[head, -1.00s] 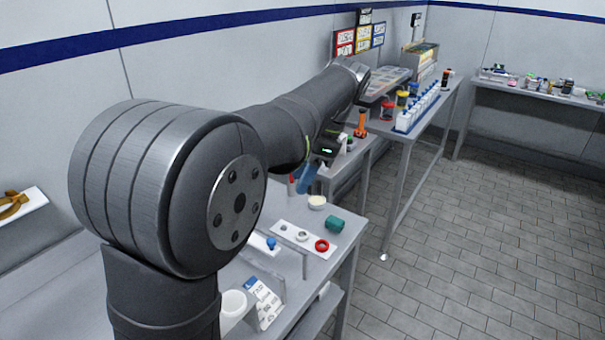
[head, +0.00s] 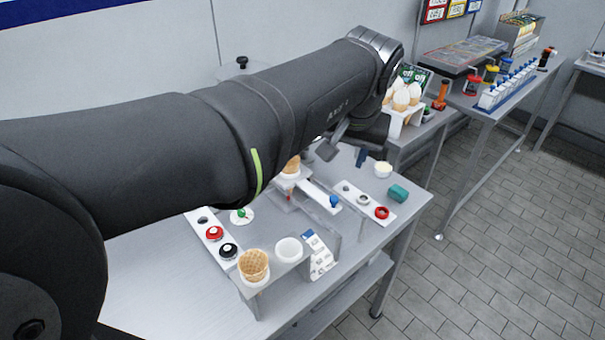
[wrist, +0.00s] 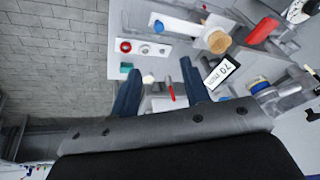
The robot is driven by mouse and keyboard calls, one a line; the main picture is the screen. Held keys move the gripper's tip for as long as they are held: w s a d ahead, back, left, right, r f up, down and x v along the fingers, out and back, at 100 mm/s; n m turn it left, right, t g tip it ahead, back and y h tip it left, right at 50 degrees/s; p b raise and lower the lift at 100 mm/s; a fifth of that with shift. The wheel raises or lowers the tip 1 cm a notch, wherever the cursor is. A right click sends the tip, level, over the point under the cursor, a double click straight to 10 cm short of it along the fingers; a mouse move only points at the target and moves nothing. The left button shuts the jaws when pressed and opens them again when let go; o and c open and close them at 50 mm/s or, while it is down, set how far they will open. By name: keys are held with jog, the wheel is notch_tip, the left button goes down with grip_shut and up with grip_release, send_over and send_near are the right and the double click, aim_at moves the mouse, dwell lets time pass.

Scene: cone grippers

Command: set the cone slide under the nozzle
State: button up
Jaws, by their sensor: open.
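The cone slide (head: 320,193) is a pale flat bar with a blue knob (head: 334,201) at its near end and a waffle cone (head: 291,166) at its other end, partly behind my arm. In the wrist view the slide (wrist: 181,26) lies beyond my fingers, with the cone (wrist: 218,41) at its right end. My gripper (wrist: 160,88) is open, its two blue fingers apart and clear of the slide. A thin red rod (wrist: 171,93) shows between them; I cannot tell its depth. In the head view one blue finger (head: 361,157) shows past my arm. I cannot make out the nozzle for certain.
A white plate with rings (head: 367,203) lies right of the slide, near a teal block (head: 398,193). A second cone (head: 254,264) and a white cup (head: 289,249) stand in front. A "70 mm" label (wrist: 221,72) and red handle (wrist: 262,30) are right of my fingers.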

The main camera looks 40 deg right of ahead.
jog(key=a+n, duration=0.1)
jog(key=n, duration=0.1)
jog(key=h, duration=0.1)
send_near(334, 197)
jog(key=shift+n, duration=0.3)
jog(key=x, duration=0.8)
jog(key=shift+s+a+f, duration=0.1)
jog(key=shift+s, duration=0.05)
grip_shut()
